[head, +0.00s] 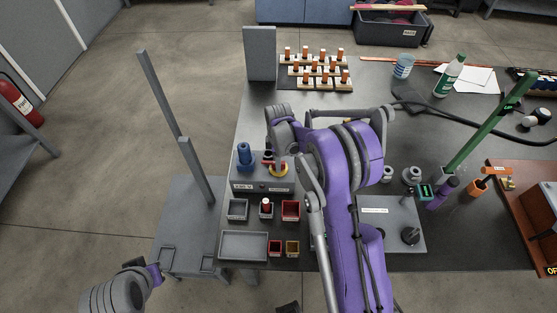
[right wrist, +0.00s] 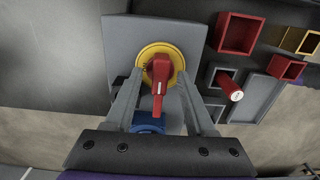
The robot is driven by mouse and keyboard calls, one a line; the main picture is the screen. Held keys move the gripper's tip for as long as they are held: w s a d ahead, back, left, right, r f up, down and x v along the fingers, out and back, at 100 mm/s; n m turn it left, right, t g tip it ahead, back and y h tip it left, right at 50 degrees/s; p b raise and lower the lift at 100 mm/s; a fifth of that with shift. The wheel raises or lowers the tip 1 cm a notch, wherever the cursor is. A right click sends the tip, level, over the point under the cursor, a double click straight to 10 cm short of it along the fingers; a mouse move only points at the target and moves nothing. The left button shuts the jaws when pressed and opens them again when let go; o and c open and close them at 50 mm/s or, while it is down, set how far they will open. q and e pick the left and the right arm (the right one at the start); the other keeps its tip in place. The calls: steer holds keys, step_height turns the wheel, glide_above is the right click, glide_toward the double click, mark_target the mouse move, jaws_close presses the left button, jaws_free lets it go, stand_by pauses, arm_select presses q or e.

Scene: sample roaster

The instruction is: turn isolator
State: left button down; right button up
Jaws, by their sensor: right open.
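The isolator is a red handle on a round yellow plate (head: 279,170), set on top of a grey box (head: 262,186) on the table. In the right wrist view the red handle (right wrist: 160,75) points down the picture, over the yellow disc (right wrist: 145,53). My right gripper (right wrist: 160,72) is open, with one finger on each side of the handle and gaps between. In the head view my right arm hides most of this gripper. Part of my left arm shows at bottom left; its gripper is not seen.
A blue knob (head: 244,155) stands on the same box, left of the isolator. Small bins, one a red bin (head: 291,209), and a grey tray (head: 243,246) lie in front. A green post (head: 490,122) stands at right.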

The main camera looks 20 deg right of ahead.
jaws_close()
arm_select(q)
steer(key=shift+s+f, duration=0.1)
steer(key=shift+f, duration=0.1)
stand_by(0.3)
arm_select(e)
steer(key=m+b, duration=0.2)
steer(key=m, duration=0.1)
steer(key=shift+s+f, duration=0.1)
steer(key=shift+f, duration=0.05)
steer(key=m+b, duration=0.2)
steer(key=m, duration=0.3)
steer(key=m+b, duration=0.2)
steer(key=m, duration=0.2)
arm_select(q)
step_height(320, 180, down, 9)
steer(key=s+b, duration=0.1)
steer(key=s, duration=0.1)
steer(key=shift+s+r+g, duration=0.15)
steer(key=shift+g, duration=0.15)
arm_select(e)
steer(key=m, duration=0.5)
steer(key=shift+m, duration=0.3)
